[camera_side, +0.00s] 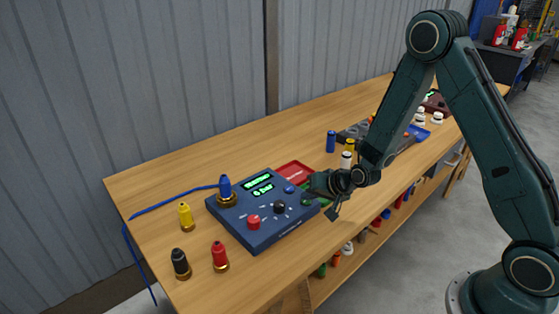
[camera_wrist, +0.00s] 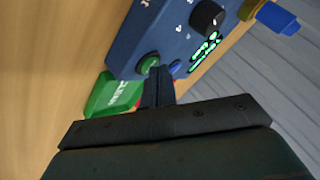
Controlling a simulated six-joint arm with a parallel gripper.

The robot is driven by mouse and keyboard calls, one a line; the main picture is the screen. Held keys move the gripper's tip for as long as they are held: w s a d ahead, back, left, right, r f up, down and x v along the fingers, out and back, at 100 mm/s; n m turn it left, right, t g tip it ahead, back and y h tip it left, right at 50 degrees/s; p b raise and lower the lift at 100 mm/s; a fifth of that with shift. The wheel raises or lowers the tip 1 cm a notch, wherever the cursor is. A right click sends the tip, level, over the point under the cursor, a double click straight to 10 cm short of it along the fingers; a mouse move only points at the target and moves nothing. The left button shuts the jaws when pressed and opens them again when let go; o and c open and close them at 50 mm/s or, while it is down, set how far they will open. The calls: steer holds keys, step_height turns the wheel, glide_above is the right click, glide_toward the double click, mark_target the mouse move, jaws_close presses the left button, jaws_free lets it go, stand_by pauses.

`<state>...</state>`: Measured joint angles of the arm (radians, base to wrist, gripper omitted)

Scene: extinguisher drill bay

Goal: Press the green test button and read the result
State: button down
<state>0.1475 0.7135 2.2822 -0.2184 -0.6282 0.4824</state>
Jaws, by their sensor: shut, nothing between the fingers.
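The blue tester box (camera_side: 236,224) sits on the wooden bench with two lit green displays (camera_side: 257,182); their text is too small to read. The green test button (camera_side: 305,201) is on its right side and also shows in the wrist view (camera_wrist: 147,63), partly covered by my fingers. My gripper (camera_side: 314,194) is shut and empty, its fingertips (camera_wrist: 159,72) right at the green button, between it and a small blue button (camera_wrist: 175,67). I cannot tell whether they touch it. A black knob (camera_wrist: 207,17) and a red button (camera_side: 253,221) are also on the panel.
A red tray (camera_side: 294,172) and a green tray (camera_wrist: 112,97) lie beside the box. A blue plug (camera_side: 226,187) with a cable stands at its back left corner. Yellow, black and red plugs (camera_side: 219,256) stand at left. Bottles and a grey rack are at right.

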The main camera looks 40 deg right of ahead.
mark_target(309, 203)
steer(key=shift+f, duration=0.15)
stand_by(0.5)
steer(key=shift+r, duration=0.9)
steer(key=shift+r, duration=2.5)
